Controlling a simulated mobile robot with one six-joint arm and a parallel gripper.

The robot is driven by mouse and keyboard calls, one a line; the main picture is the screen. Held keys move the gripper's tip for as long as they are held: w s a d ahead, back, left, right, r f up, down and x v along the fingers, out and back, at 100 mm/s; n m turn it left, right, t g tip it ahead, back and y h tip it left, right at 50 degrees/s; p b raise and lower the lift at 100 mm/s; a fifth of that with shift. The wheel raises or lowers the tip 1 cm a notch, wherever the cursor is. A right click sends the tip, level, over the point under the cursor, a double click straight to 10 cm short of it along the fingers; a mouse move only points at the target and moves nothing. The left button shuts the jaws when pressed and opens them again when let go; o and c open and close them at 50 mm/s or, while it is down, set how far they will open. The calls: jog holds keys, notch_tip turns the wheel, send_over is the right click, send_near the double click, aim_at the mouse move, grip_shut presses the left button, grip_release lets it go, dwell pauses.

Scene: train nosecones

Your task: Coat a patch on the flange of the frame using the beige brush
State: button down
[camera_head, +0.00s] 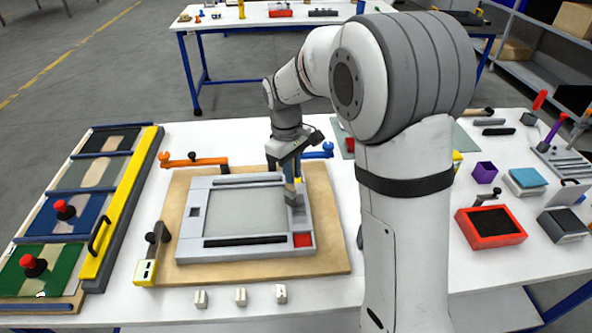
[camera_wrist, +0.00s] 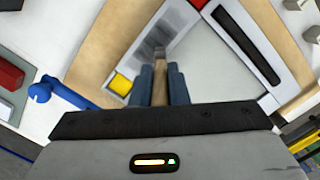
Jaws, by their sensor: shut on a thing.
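The grey frame (camera_head: 222,182) lies flat on a wooden board in the middle of the table, with a pale recessed panel inside its flange. The flange bears black strips and a red square (camera_head: 303,240) at its near right corner. In the wrist view a yellow square (camera_wrist: 121,83) shows on another corner of the flange. My gripper (camera_head: 290,177) is shut on the beige brush (camera_wrist: 160,88), over the frame's right side. The brush handle sits between the blue-grey fingers. Its tip is low over the right flange; I cannot tell whether it touches.
A yellow clamp (camera_head: 146,271) and an orange clamp (camera_head: 193,160) stand at the board's edges; a blue clamp (camera_head: 326,151) is behind. Coloured panels with red knobs (camera_head: 33,265) lie left. A red tray (camera_head: 490,226) stands right. Small pale blocks (camera_head: 241,296) line the front.

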jog(key=shift+w, duration=0.5)
jog(key=w+d+p, duration=0.1)
jog(key=d, duration=0.1)
jog(key=w+d+p, duration=0.1)
jog(key=d, duration=0.1)
jog(key=shift+w, duration=0.4)
dwell(1.5)
jog(key=shift+r, duration=0.1)
jog(key=shift+r+p, duration=2.15)
jog(key=shift+r, duration=0.85)
